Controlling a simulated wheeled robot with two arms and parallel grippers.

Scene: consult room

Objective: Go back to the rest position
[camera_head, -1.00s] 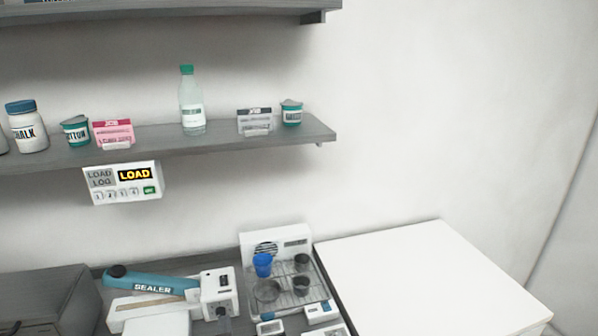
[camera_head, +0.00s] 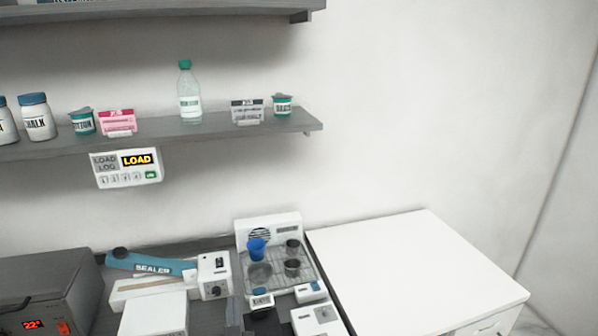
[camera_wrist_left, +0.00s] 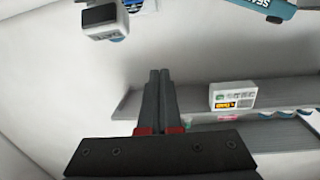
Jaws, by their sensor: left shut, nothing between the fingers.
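My left gripper (camera_head: 234,314) shows as a narrow dark shape at the bottom edge of the head view, in front of the bench devices. In the left wrist view my left gripper's fingers (camera_wrist_left: 159,76) are together, with nothing between them. They appear clear of the shelf and devices there. My right gripper is not in view.
A sealer (camera_head: 150,264), a white rack unit (camera_head: 268,226) with a blue cup (camera_head: 256,249), and a dark box (camera_head: 45,285) with a red display crowd the bench. A white cabinet (camera_head: 410,270) stands right, its top bare. A wall shelf (camera_head: 210,131) holds bottles, jars and cards.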

